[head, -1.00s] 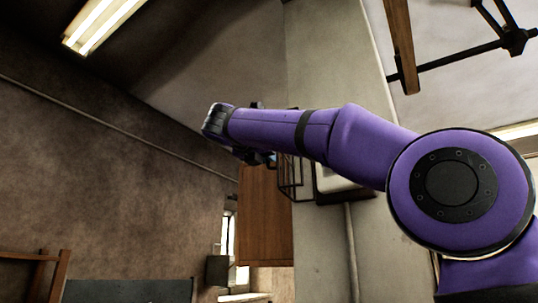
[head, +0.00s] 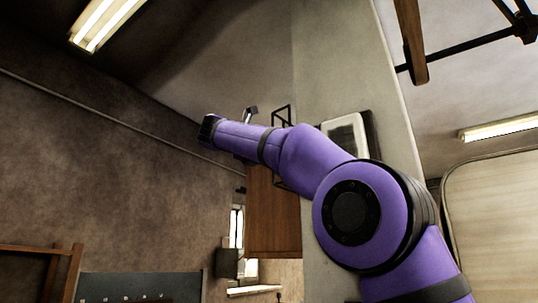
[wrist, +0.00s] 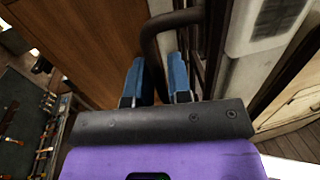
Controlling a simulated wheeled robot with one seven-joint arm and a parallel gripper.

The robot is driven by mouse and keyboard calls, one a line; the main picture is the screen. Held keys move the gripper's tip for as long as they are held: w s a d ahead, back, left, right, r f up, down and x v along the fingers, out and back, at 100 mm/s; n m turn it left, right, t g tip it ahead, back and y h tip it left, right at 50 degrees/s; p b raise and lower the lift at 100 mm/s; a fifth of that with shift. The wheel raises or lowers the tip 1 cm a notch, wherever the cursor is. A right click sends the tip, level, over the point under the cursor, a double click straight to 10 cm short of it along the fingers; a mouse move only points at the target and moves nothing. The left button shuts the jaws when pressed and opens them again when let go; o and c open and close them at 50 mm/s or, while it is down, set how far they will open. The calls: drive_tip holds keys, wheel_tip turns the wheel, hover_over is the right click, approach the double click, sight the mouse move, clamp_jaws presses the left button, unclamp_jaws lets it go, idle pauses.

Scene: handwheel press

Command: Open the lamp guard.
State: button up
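The lamp guard (head: 282,117) is a black wire frame on the wall edge in the head view, partly behind my forearm. The pale lamp (head: 345,135) is to its right, and its front shows; it also appears in the wrist view (wrist: 262,25). In the wrist view a thick dark curved bar (wrist: 163,32), seemingly the guard's handle, runs down between my gripper's (wrist: 156,80) two blue fingers. The fingers lie close on both sides of it with little gap, so they look shut on it.
A brown wooden panel (head: 273,215) stands below the guard; it fills the upper left of the wrist view (wrist: 85,40). A tool board (wrist: 25,120) hangs at the wrist view's left.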

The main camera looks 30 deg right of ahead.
drive_tip(key=v, duration=1)
drive_tip(key=shift+a, duration=0.35)
drive_tip(key=shift+s, duration=0.1)
drive_tip(key=w+d+r+n+t+y, duration=0.1)
drive_tip(key=d+r+n+t, duration=0.1)
drive_tip(key=n+t, duration=0.55)
drive_tip(key=d+r+n+t+y, duration=0.1)
drive_tip(key=d+r+n+t, duration=0.1)
drive_tip(key=n+t, duration=0.6)
drive_tip(key=s+a+f+n+g+y, duration=0.25)
drive_tip(key=f+n+y, duration=0.65)
drive_tip(key=f+n, duration=0.45)
drive_tip(key=s+a+f+n+g+y, duration=0.1)
drive_tip(key=s+f+n+y, duration=0.3)
drive_tip(key=f+n+y, duration=0.75)
drive_tip(key=s+d+f+n+g+h, duration=0.1)
drive_tip(key=s+d+f+n+g, duration=0.1)
drive_tip(key=s+f, duration=0.5)
drive_tip(key=s+d+f+n+g+h, duration=0.2)
drive_tip(key=s+f+n+g, duration=0.3)
drive_tip(key=f, duration=0.8)
drive_tip(key=s+d+f+n+g+h, duration=0.2)
drive_tip(key=s+f+g, duration=0.3)
drive_tip(key=s+f, duration=0.4)
drive_tip(key=shift+d+f+n, duration=0.45)
drive_tip(key=shift+f+n, duration=0.2)
drive_tip(key=shift+f, duration=0.3)
